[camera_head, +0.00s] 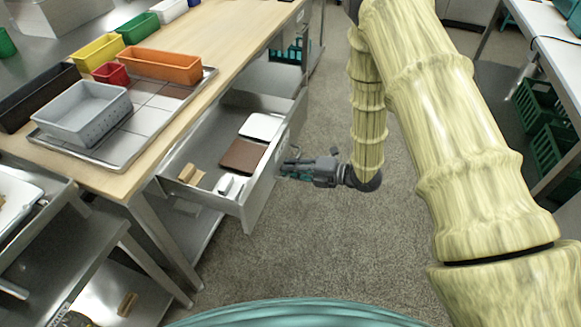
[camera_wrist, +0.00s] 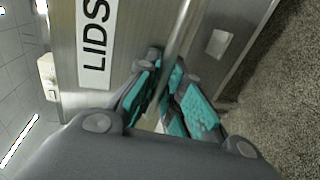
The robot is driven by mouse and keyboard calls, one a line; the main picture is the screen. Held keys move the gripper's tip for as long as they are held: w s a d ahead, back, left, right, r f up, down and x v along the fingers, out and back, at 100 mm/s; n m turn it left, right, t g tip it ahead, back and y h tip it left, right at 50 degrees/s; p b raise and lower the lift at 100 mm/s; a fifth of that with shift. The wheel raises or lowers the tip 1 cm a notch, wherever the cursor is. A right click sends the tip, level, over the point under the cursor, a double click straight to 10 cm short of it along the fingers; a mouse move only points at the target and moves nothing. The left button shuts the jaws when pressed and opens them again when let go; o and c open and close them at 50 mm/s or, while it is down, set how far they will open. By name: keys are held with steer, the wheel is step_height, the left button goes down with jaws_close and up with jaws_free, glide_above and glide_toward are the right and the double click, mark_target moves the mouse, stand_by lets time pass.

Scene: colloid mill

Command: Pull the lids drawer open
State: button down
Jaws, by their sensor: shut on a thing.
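The lids drawer (camera_head: 252,212) stands pulled out from under the wooden-topped table, in the middle of the head view. Inside lie a white lid (camera_head: 262,126), a brown lid (camera_head: 243,156) and smaller items near the front left. In the wrist view, the drawer front bears a "LIDS" label (camera_wrist: 95,45). My gripper (camera_head: 287,168) is at the outer face of the drawer front. In the wrist view its teal-padded fingers (camera_wrist: 172,98) are closed around the metal bar handle (camera_wrist: 182,40). The fingers hide part of the handle.
The table (camera_head: 232,52) holds a steel tray (camera_head: 150,118) with a grey bin (camera_head: 84,112); colored bins stand behind it. Grey floor (camera_head: 320,235) is clear in front of the drawer. A bench with green crates (camera_head: 540,105) stands at the right.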

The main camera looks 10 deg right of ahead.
steer(key=c, duration=1.5)
jaws_free()
steer(key=v, duration=1.2)
steer(key=shift+f, duration=0.1)
